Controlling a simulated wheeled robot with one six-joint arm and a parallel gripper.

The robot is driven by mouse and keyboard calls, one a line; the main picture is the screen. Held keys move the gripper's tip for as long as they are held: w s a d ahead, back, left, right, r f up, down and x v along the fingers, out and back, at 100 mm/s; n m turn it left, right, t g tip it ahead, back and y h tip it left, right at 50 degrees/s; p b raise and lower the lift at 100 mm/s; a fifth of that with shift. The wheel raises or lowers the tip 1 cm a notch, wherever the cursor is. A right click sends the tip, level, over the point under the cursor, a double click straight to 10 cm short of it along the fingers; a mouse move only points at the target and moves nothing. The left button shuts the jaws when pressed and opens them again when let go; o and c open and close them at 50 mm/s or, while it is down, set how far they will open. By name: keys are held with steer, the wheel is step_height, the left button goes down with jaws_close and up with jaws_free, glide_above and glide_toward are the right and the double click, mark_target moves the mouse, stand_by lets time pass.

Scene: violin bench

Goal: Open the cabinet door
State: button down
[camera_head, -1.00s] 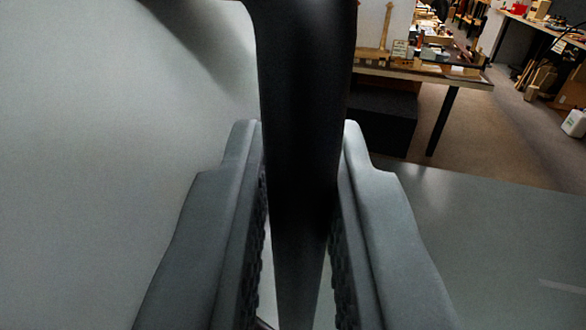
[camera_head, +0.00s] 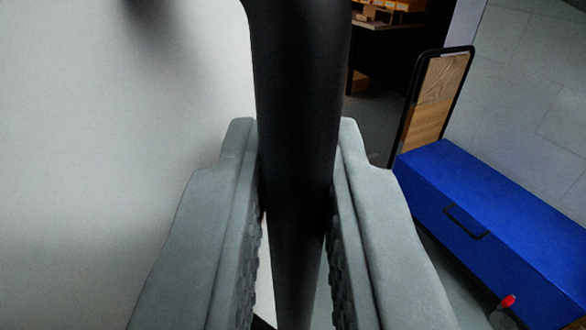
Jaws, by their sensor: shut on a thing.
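The black bar handle (camera_head: 300,60) runs upright through the middle of the view and bends to the left at its top. My gripper (camera_head: 297,150) is shut on it, with one grey finger on each side. The pale, smooth cabinet door (camera_head: 90,130) fills the left of the view, behind the left finger. The door's edges and the cabinet body are out of view, so I cannot tell how wide the door stands open.
A blue wheeled box (camera_head: 490,215) with a black side handle and a red caster part stands on the right. Behind it is a black-framed wooden panel (camera_head: 433,98) by a pale tiled wall (camera_head: 530,65). A bench with wooden items shows at the top.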

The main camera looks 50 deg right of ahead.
steer(key=s+a+m+g+h, duration=0.2)
steer(key=s+g, duration=0.1)
steer(key=s, duration=1.3)
steer(key=shift+s+r, duration=0.15)
steer(key=shift+s, duration=0.25)
steer(key=c, duration=1.8)
jaws_free()
steer(key=shift+v, duration=8.65)
